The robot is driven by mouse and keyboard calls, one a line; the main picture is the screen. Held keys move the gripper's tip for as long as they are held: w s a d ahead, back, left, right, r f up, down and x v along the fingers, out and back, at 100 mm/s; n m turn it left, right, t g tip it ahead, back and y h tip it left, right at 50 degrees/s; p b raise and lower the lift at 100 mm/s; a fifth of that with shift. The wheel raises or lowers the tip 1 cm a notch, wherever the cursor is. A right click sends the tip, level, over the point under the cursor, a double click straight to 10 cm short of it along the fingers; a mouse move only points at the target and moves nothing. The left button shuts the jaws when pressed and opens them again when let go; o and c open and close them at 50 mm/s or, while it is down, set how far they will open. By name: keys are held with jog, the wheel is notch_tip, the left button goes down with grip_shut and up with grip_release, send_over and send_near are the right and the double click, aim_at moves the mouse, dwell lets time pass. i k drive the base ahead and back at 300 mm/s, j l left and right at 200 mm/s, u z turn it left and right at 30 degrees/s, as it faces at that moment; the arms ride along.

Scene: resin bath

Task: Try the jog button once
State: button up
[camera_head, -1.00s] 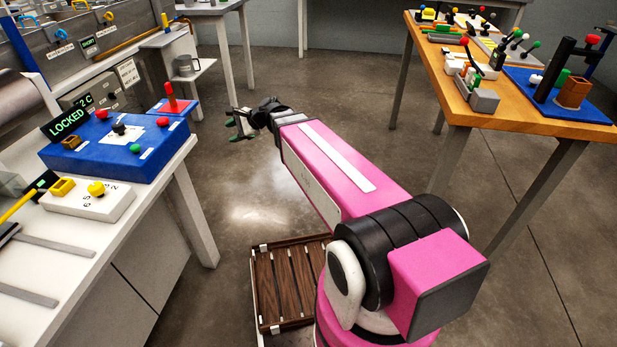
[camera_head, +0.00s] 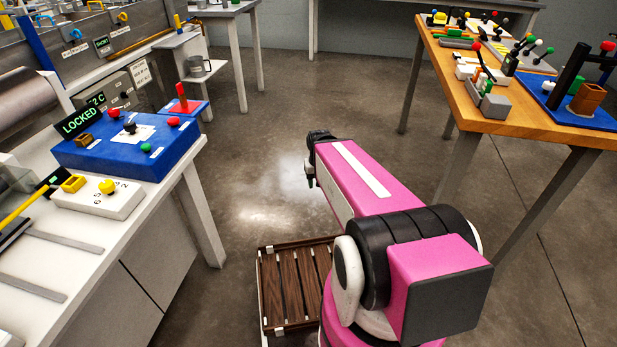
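A blue control box (camera_head: 93,155) sits on the white bench at left. It carries a red button (camera_head: 114,112) at the back left, another red button (camera_head: 173,122) at the right, a green button (camera_head: 146,148) at the front and a black knob (camera_head: 130,127). A green-lit display (camera_head: 79,123) reading LOCKED stands at its back left. No label is legible enough to tell which one is the jog button. My gripper (camera_head: 309,178) is over the open floor, right of the box and well apart from it. It is mostly hidden by my arm, so its opening cannot be seen.
A white box with a yellow knob (camera_head: 107,187) is in front of the blue box. A red lever (camera_head: 182,95) stands behind it. A wooden table (camera_head: 500,124) with several devices is at right. A slatted wooden platform (camera_head: 290,287) lies on the floor. The floor between is clear.

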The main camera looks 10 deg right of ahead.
aim_at(145, 148)
jog(key=u, duration=1.55)
